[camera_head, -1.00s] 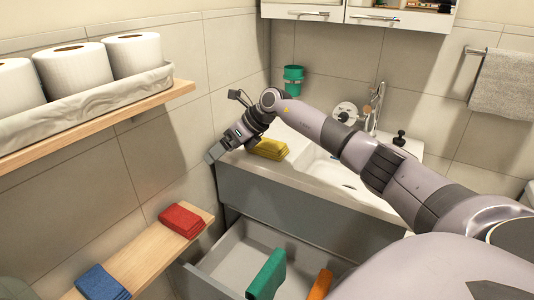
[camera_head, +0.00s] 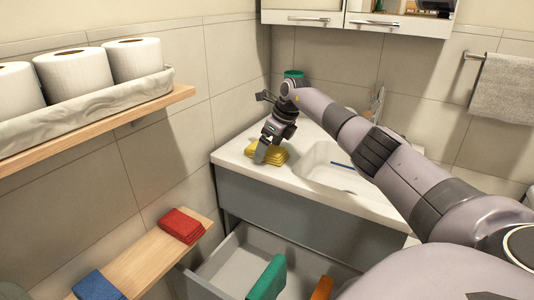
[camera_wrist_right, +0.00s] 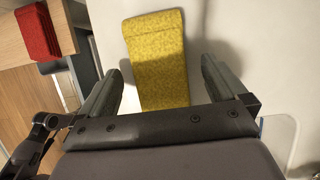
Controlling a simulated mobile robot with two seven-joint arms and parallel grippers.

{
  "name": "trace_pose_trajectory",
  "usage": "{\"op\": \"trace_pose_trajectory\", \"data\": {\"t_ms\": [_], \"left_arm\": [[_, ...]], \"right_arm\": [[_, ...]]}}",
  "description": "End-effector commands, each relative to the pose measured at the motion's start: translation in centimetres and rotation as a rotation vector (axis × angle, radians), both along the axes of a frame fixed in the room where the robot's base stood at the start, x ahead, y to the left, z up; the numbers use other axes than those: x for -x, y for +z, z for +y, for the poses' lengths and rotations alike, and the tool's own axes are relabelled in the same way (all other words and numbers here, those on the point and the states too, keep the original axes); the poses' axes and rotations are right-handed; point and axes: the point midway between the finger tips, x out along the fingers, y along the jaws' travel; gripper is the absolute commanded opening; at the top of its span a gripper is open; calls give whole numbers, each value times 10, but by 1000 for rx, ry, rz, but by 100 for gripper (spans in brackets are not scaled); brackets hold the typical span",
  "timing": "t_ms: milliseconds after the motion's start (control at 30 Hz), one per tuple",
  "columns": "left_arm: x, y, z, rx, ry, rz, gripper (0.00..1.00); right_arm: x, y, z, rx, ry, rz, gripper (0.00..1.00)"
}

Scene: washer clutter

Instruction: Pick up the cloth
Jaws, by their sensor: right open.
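A folded yellow cloth (camera_head: 274,153) lies on the white counter left of the sink. It also shows in the right wrist view (camera_wrist_right: 157,62), running lengthwise between the two fingers. My right gripper (camera_head: 262,153) is just over this cloth, pointing down, and partly hides it in the head view. In the wrist view, the right gripper (camera_wrist_right: 161,70) is open, with a finger on each side of the cloth and visible gaps to it. Whether the fingertips touch the counter is unclear. My left gripper is not in view.
A red cloth (camera_head: 181,225) and a blue cloth (camera_head: 97,286) lie on the low wooden shelf (camera_head: 150,256). Green (camera_head: 267,279) and orange (camera_head: 322,288) cloths are at the open drawer (camera_head: 237,264). The sink (camera_head: 330,165) is right of the yellow cloth; the tiled wall is left.

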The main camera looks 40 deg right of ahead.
Motion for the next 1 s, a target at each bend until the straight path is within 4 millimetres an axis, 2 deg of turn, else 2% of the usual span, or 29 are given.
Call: {"op": "trace_pose_trajectory", "data": {"t_ms": [267, 300, 367, 400, 467, 833, 1000], "left_arm": [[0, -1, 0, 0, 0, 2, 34], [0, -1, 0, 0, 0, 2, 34], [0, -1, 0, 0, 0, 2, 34], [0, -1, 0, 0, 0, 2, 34], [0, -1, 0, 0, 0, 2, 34], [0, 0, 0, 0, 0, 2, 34], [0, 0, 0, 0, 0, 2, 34]], "right_arm": [[-1, -4, 0, 0, 0, 0, 99], [-1, -4, 0, 0, 0, -1, 92], [-1, -4, 1, 0, 0, 0, 73], [-1, -4, 0, 0, 0, 0, 60], [-1, -4, 1, 0, 0, 0, 43], [-1, -2, 0, -1, 0, -2, 42], [-2, 8, 0, 1, 1, -2, 42]]}}
